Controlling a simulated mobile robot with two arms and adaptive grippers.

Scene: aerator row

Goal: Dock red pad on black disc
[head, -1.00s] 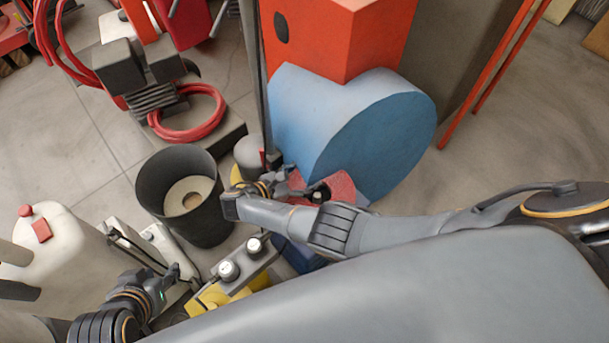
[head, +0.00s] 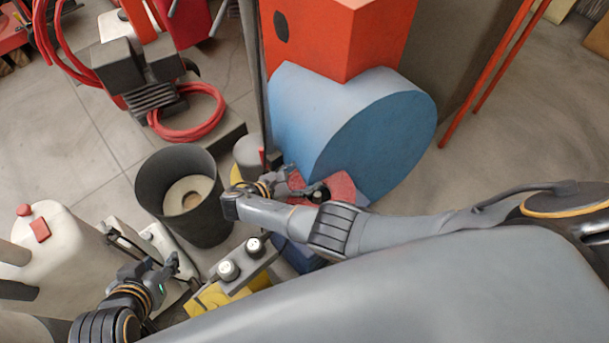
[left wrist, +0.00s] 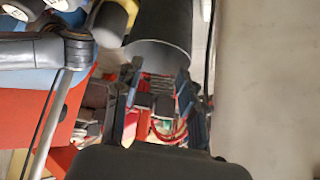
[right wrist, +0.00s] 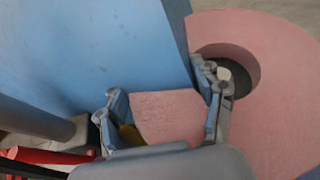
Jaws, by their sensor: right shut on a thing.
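The red pad (head: 339,187) shows in the head view at the foot of a big blue drum, partly hidden by my right gripper (head: 277,182). In the right wrist view the pad (right wrist: 270,110) is pinkish red and curved around a round dark opening with a cream middle. My right gripper (right wrist: 165,92) is shut on a part of it between its fingers. My left gripper (head: 166,277) is open and empty, also in the left wrist view (left wrist: 158,85).
The blue drum (head: 350,125) stands close behind the pad, below the orange box (head: 320,40). A black bin (head: 180,205), a white tank (head: 60,250) and a grey box with two knobs (head: 243,262) crowd the left. Open floor (head: 500,110) lies at the right.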

